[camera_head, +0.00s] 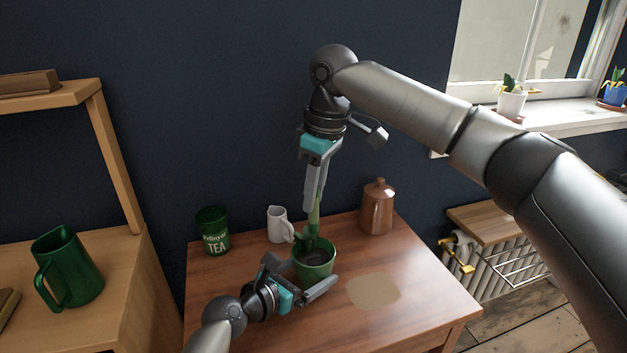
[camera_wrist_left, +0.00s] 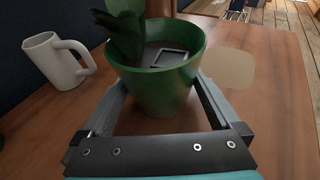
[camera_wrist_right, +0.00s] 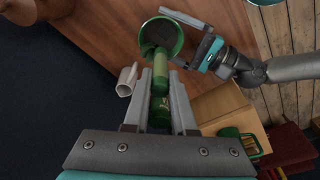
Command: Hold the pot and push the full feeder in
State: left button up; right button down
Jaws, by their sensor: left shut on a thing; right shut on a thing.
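The green pot (camera_head: 318,272) with dark soil stands on the wooden table (camera_head: 420,300). My left gripper (camera_head: 312,292) is shut on the pot, one finger on each side; the pot also shows in the left wrist view (camera_wrist_left: 155,92). My right gripper (camera_head: 313,205) points down above the pot, shut on the light green feeder (camera_head: 314,218). The feeder also shows between the fingers in the right wrist view (camera_wrist_right: 161,75). Its lower end is at the dark green leaves (camera_wrist_left: 125,35) in the pot; how deep it sits is hidden. A square frame (camera_wrist_left: 168,57) lies on the soil.
A white mug (camera_head: 277,225) stands close behind the pot, with a green tea tin (camera_head: 213,232) further left. A copper canister (camera_head: 377,208) stands behind right. A flat tan patch (camera_head: 374,290) lies right of the pot. A green jug (camera_head: 70,268) is on the left shelf.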

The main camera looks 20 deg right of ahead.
aim_at(312, 231)
jog(key=shift+f, duration=2.9)
jog(key=c, duration=0.7)
grip_release()
jog(key=shift+o, duration=0.2)
jog(key=shift+r, duration=3.5)
